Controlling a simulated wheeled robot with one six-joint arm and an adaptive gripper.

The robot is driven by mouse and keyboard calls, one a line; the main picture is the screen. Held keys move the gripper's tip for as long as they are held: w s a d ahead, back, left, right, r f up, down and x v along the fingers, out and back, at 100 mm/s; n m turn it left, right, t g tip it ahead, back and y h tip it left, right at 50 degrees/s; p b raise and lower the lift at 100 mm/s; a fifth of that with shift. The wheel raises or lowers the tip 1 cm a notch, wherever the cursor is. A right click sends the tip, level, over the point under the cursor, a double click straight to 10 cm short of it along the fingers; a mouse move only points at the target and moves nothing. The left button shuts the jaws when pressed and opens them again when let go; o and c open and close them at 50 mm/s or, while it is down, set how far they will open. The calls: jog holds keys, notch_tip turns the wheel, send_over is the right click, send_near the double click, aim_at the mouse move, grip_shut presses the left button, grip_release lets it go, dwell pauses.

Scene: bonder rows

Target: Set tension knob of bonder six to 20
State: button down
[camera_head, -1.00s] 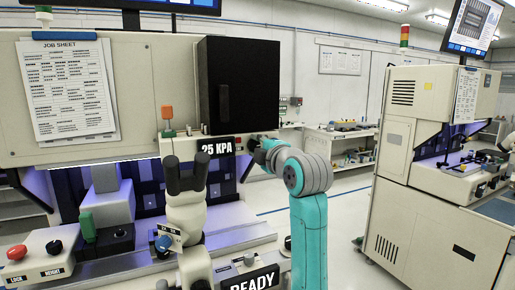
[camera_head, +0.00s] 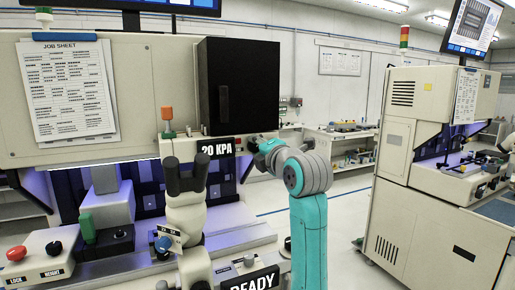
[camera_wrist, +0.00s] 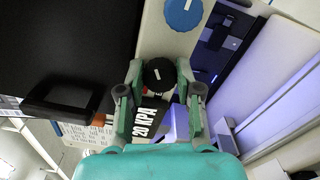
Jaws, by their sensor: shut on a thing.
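A black knob (camera_wrist: 159,74) with a white pointer line sits between the fingers of my gripper (camera_wrist: 158,82) in the wrist view. The fingers are shut on it from both sides. In the head view my gripper (camera_head: 254,145) reaches the machine's front, right of the display, and the held knob is mostly hidden. A blue knob (camera_wrist: 184,13) is apart from my gripper, at the top of the wrist view. No name on the held knob is readable.
A black box (camera_head: 240,88) sits above the display. A microscope eyepiece (camera_head: 187,175) stands to the left, near a READY sign (camera_head: 253,281). A job sheet (camera_head: 68,90) hangs on the panel. Another bonder (camera_head: 420,200) stands right, across open floor.

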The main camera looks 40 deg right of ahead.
jog(key=shift+f, duration=0.1)
jog(key=c, duration=0.8)
grip_release()
jog(key=shift+o, duration=0.2)
jog(key=v, duration=1.2)
